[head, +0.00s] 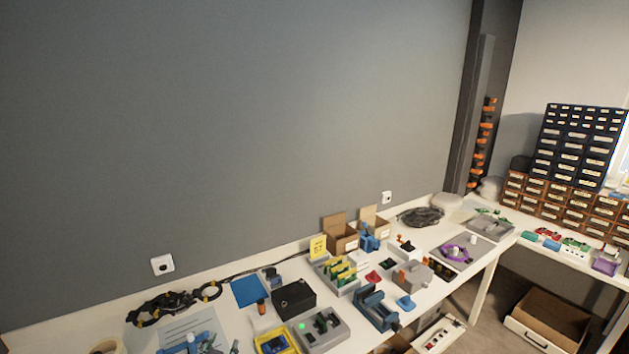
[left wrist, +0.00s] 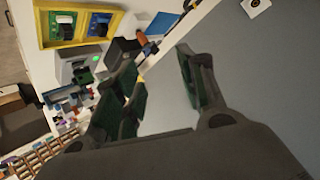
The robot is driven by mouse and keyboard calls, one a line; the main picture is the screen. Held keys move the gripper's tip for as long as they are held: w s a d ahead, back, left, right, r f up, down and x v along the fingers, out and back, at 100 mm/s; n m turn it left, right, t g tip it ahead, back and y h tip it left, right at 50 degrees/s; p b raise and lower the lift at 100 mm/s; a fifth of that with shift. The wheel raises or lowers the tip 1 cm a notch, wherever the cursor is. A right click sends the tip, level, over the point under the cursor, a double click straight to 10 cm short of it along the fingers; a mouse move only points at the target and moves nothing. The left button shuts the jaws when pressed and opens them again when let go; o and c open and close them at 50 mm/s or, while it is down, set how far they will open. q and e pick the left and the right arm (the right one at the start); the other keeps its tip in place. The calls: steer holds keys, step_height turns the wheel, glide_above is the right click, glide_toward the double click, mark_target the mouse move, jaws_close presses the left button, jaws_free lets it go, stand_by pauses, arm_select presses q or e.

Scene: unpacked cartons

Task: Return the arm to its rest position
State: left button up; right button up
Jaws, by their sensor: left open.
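My left gripper (left wrist: 156,56) shows in the left wrist view with its two dark, green-padded fingers spread apart. Nothing is held between them. Behind the fingers are the grey wall and part of the white bench, seen tilted. I cannot make out either gripper in the head view, and my right gripper shows in neither view.
A white bench (head: 225,321) runs along the grey wall. It carries a black box (head: 294,299), a blue vise (head: 376,308), a yellow tray (left wrist: 47,25) and cartons (head: 341,238). Drawer cabinets (head: 575,150) stand at right.

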arm_select(q)
steer(key=s+f+n+g+h, duration=0.1)
steer(key=s+f+g, duration=0.35)
steer(key=s, duration=0.45)
steer(key=s+f+g+h, duration=0.1)
steer(key=s+f+g, duration=0.35)
steer(key=s, duration=0.45)
step_height(320, 180, down, 34)
steer(key=s+f+g, duration=0.1)
steer(key=s, duration=0.2)
steer(key=s+a+f, duration=0.2)
steer(key=s+f, duration=0.7)
steer(key=s, duration=0.1)
steer(key=s+a+f+g, duration=0.1)
steer(key=s+f, duration=0.8)
steer(key=s, duration=0.2)
steer(key=shift+s+a+f+y, duration=0.2)
steer(key=shift+s+a+y, duration=0.1)
steer(key=shift+a, duration=0.1)
